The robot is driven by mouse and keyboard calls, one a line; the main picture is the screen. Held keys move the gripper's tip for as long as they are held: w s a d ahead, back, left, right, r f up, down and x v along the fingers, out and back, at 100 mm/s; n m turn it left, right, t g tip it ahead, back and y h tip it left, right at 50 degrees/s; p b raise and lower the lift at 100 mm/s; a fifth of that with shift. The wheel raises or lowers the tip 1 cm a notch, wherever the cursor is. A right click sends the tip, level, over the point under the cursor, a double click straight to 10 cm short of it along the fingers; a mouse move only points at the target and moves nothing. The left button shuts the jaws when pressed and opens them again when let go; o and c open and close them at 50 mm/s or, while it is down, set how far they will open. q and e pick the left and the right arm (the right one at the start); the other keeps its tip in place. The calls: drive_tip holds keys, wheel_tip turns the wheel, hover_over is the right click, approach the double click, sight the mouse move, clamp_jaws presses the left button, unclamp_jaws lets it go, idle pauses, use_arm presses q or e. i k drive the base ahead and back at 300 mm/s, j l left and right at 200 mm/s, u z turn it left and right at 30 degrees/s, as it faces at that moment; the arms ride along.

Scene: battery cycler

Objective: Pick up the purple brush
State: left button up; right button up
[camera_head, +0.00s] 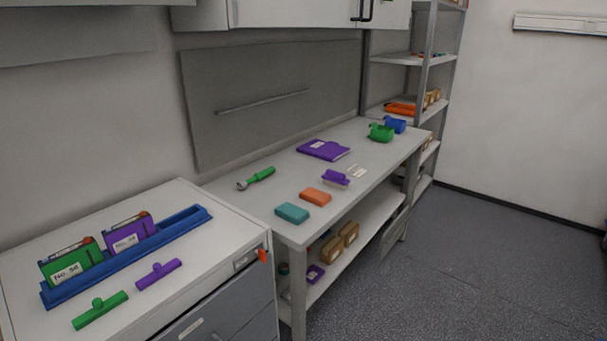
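The purple brush (335,176) appears to be the small purple object with a pale underside on the white workbench (241,208), near its front edge. It lies to the right of an orange block (315,196) and beside small white tags (356,171). It is small in the picture, so its bristles are hard to make out. Nothing touches it from above. Neither of my grippers is in view.
A teal block (292,212), a green-handled tool (261,175) and a purple folder (323,149) lie on the bench. A white cabinet (215,262) at left holds a blue rack (125,262) and purple bar (158,274). Floor (470,265) at right is clear.

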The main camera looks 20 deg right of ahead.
sight(333, 178)
drive_tip(key=i+l+u, duration=0.15)
drive_tip(key=l, duration=0.15)
drive_tip(key=i+l+u, duration=0.1)
drive_tip(key=l, duration=0.25)
drive_tip(key=i+l+u, duration=0.15)
drive_tip(key=l, duration=0.2)
drive_tip(key=i+l, duration=0.15)
drive_tip(key=l, duration=0.2)
drive_tip(key=i+l+u, duration=0.1)
drive_tip(key=l, duration=0.25)
drive_tip(key=i+l, duration=0.2)
drive_tip(key=l, duration=0.15)
